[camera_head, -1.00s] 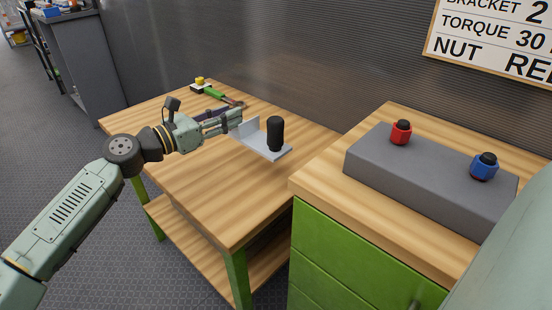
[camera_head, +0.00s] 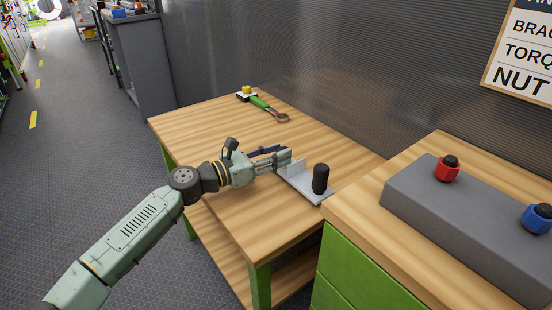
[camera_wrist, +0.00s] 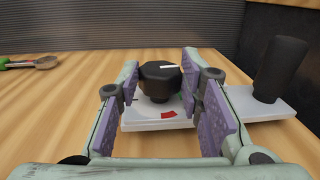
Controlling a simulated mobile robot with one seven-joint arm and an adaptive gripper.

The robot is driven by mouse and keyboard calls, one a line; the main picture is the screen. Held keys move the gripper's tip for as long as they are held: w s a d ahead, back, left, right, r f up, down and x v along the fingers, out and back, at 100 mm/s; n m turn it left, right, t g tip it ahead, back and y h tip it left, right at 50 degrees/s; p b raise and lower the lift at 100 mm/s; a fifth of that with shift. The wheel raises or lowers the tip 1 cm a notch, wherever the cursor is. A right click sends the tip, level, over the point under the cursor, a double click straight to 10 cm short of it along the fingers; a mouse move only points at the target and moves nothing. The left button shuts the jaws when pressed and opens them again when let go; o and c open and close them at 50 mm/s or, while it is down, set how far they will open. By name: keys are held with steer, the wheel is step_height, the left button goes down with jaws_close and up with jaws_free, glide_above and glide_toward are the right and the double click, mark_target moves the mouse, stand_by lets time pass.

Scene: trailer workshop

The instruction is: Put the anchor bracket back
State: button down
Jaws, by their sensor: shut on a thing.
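In the wrist view, a black faceted knob (camera_wrist: 160,77) on a pale plate with a red mark shows between my fingers (camera_wrist: 166,108). The pale plate (camera_wrist: 248,104) and black post (camera_wrist: 280,69) show at right. The fingers hide the exact contact. I cannot tell whether the bracket touches the table.
The green cabinet's wooden top (camera_head: 350,205) stands close right of the bracket, carrying a grey box (camera_head: 440,213) with red and blue knobs. The table's left part is clear.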

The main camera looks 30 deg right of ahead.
steer(key=shift+f, duration=0.8)
steer(key=c, duration=1.1)
jaws_free()
